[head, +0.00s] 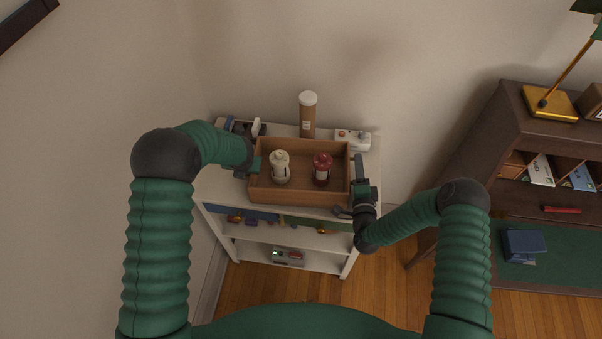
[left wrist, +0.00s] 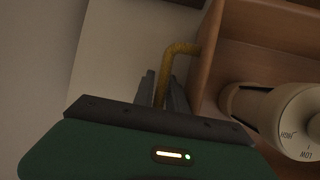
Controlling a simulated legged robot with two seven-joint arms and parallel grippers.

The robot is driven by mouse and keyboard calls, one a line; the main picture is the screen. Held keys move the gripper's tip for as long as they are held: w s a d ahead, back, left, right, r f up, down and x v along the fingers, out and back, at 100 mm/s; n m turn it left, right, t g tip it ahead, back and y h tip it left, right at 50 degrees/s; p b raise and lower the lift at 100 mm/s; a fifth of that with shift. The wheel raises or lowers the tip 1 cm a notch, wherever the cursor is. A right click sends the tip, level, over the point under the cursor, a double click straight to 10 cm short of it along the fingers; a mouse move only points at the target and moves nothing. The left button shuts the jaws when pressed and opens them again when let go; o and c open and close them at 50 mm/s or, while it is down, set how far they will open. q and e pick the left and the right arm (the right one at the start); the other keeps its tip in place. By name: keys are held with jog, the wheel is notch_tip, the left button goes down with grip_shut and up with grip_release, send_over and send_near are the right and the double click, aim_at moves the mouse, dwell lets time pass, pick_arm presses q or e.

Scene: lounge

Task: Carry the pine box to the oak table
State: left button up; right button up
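The pine box (head: 312,197) is an open brown wooden box on top of a white shelf unit. My left gripper (head: 250,164) is at the box's left end. In the left wrist view its fingers (left wrist: 164,92) are closed on both sides of a brass handle (left wrist: 180,48) on the box (left wrist: 212,50). My right gripper (head: 358,176) is at the box's right end; its grip on that side is hidden. I cannot make out an oak table.
The white shelf unit (head: 290,232) also bears a tall tube with a white lid (head: 308,116) behind the box and a white device (head: 353,140) at right. A dark desk (head: 505,125) with a brass lamp (head: 550,102) stands at right. Walls are close behind and left.

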pick_arm(q)
jog(key=shift+f, duration=0.15)
pick_arm(e)
jog(key=shift+w, duration=0.2)
pick_arm(q)
jog(key=shift+c, duration=0.4)
pick_arm(e)
jog(key=shift+c, duration=0.3)
pick_arm(q)
jog(key=shift+c, duration=1.1)
pick_arm(e)
jog(key=shift+c, duration=1.1)
pick_arm(q)
grip_shut()
pick_arm(e)
grip_shut()
jog(key=shift+s+f, duration=0.15)
